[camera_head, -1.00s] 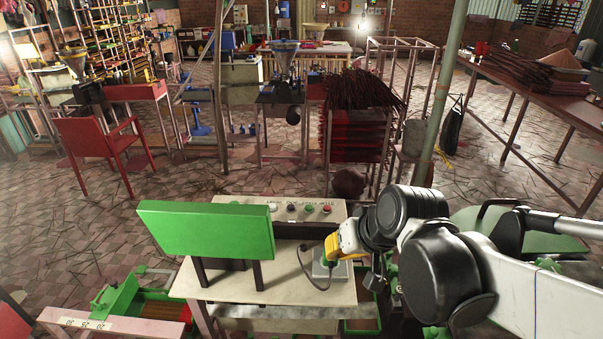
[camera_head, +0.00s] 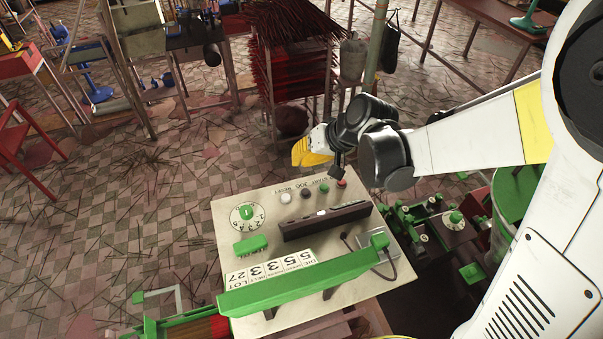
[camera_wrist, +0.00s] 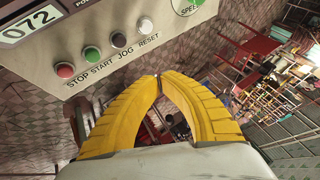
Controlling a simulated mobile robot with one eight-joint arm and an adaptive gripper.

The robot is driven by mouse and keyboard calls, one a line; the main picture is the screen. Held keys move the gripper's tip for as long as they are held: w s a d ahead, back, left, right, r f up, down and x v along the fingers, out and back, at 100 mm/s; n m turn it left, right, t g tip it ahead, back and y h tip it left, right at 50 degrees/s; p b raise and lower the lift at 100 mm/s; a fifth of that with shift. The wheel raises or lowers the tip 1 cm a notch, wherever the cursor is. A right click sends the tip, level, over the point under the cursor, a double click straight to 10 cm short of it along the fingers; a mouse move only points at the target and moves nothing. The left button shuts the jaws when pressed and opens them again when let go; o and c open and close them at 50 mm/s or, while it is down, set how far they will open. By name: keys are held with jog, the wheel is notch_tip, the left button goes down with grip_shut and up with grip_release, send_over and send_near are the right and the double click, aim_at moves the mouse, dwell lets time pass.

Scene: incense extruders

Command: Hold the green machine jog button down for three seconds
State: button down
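The control panel (camera_head: 232,215) of the machine lies below in the head view; it also fills the upper left of the wrist view (camera_wrist: 40,62). Its button row holds a dark jog button (camera_head: 306,193), between the white reset button (camera_head: 285,198) and the green start button (camera_head: 324,187). The red stop button (camera_head: 342,183) is at the row's right end. In the wrist view the dark jog button (camera_wrist: 118,40) sits above its JOG label. My gripper (camera_head: 298,153) is beyond the panel's far edge, apart from the buttons. Its yellow fingertips (camera_wrist: 158,76) meet with nothing between them.
A dial (camera_head: 246,214), a long dark housing (camera_head: 325,219) and a green-framed number board (camera_head: 300,285) stand on the panel. A stacked red rack (camera_head: 290,65) is beyond. The tiled floor (camera_head: 180,190) to the left is mostly open.

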aim_at(302, 190)
jog(key=shift+s+d, duration=0.1)
jog(key=shift+d, duration=0.05)
notch_tip(302, 190, down, 9)
jog(key=b, duration=0.7)
jog(key=shift+r, duration=0.1)
dwell(1.3)
jog(key=shift+f+b, duration=0.4)
jog(key=shift+b, duration=0.1)
jog(key=shift+f+b, duration=0.5)
jog(key=shift+f, duration=0.05)
dwell(0.5)
jog(key=shift+r, duration=0.1)
dwell(3.2)
jog(key=shift+r+p, duration=0.7)
jog(key=shift+r, duration=0.2)
